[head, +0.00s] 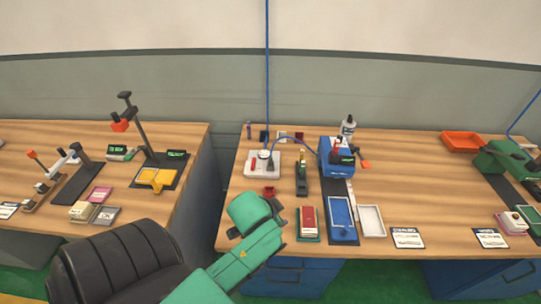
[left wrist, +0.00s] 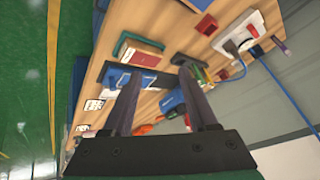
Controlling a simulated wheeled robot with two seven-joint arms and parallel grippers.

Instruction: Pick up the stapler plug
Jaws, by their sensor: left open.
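A white power strip (head: 284,171) lies at the back left of the right desk. My right gripper is not in view.
A small red box (head: 269,192) stands in front of the strip. A black chair (head: 120,265) stands at front left. The desk (head: 420,185) is fairly clear right of centre.

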